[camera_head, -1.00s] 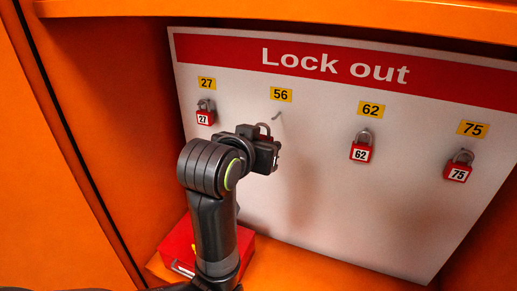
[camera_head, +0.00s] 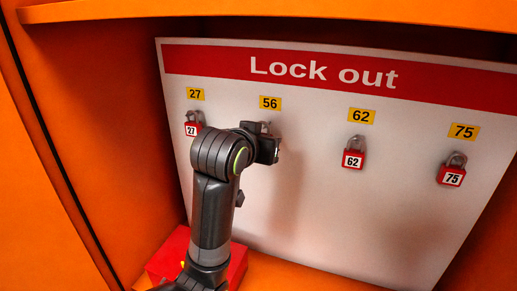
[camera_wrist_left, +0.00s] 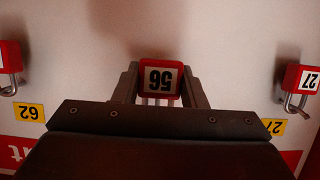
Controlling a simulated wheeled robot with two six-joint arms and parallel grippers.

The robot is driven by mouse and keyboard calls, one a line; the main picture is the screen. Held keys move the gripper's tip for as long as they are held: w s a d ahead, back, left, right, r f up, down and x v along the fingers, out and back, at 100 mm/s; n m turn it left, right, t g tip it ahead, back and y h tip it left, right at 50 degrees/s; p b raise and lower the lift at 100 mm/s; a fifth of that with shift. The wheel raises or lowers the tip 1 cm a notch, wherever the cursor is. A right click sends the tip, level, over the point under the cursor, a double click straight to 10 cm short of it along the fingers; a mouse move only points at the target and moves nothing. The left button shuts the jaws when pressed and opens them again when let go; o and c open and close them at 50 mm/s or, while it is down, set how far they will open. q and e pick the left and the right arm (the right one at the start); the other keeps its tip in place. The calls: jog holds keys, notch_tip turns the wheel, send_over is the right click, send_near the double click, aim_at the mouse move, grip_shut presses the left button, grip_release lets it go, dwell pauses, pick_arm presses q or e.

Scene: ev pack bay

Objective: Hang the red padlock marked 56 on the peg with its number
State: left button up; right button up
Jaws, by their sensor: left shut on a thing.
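The red padlock marked 56 (camera_wrist_left: 160,78) is held between the two fingers of my left gripper (camera_wrist_left: 160,68). In the left wrist view its label appears upside down, and its shackle runs down behind the gripper body. In the head view my left gripper (camera_head: 268,148) is close to the board, below the yellow 56 label (camera_head: 270,103). There only the grey shackle top (camera_head: 265,126) shows above the gripper. The 56 peg is not clearly visible behind it, so I cannot tell whether the shackle is around the peg. My right gripper is not in view.
The white Lock out board (camera_head: 330,220) has red padlocks on pegs: 27 (camera_head: 193,125) close left of my gripper, 62 (camera_head: 353,160) and 75 (camera_head: 452,174) to the right. A red box (camera_head: 170,258) stands below. Orange walls (camera_head: 90,130) enclose the bay.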

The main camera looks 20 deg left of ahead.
pick_arm(q)
jog(key=shift+w+f, duration=0.1)
jog(key=shift+w, duration=0.45)
jog(key=shift+w+f, duration=0.25)
jog(key=shift+w, duration=0.35)
jog(key=o, duration=1.1)
jog(key=shift+d, duration=0.2)
jog(key=shift+a, duration=0.15)
